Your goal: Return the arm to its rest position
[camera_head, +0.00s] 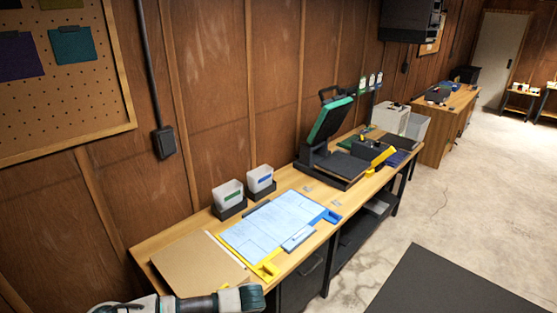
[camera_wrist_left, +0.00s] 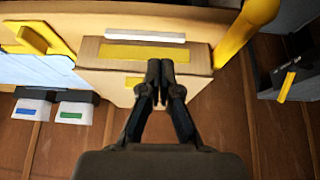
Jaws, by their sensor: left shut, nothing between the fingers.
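My left arm (camera_head: 200,303) comes in low along the bottom edge of the head view, in front of the near end of the workbench (camera_head: 283,262). Its fingers cannot be made out there. In the left wrist view my left gripper (camera_wrist_left: 160,72) is shut and empty, its two dark fingertips together. The fingers overlap a brown board or box (camera_wrist_left: 200,58) with a yellow strip (camera_wrist_left: 150,53) in the picture. No contact with it can be made out. My right gripper is in neither view.
The bench holds a brown sheet (camera_head: 195,268), a pale blue sheet (camera_head: 272,226) with yellow and blue corner pieces, two white bins (camera_head: 229,194) (camera_head: 261,179) and an open press (camera_head: 330,150). A wood wall (camera_head: 215,90) stands behind. Floor (camera_head: 440,190) is open at right.

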